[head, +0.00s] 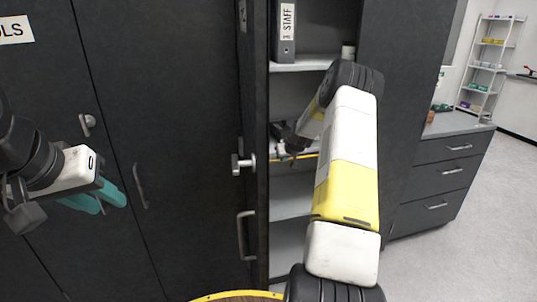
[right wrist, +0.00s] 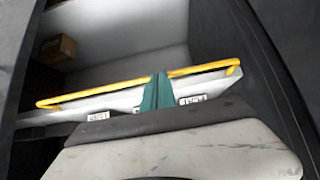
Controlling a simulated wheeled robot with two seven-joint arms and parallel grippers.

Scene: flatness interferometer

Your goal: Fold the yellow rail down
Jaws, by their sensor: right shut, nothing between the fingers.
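The yellow rail (right wrist: 100,93) runs slantwise across the front of a shelf in the right wrist view, with a bent end at the right. In the head view only a short piece of the rail (head: 302,156) shows inside the open cabinet, partly hidden by my right arm. My right gripper (right wrist: 157,92) is shut and empty; its teal fingers cross in front of the rail near its middle. Whether they touch it I cannot tell. My left gripper (head: 111,203) is at the left, before the closed cabinet doors, with its fingers apart and empty.
An open dark cabinet door (head: 256,200) stands left of the shelves. A STAFF binder (head: 284,35) is on the upper shelf. A small brown box (right wrist: 58,48) lies behind the rail. A drawer unit (head: 445,175) stands at the right, beside clear floor.

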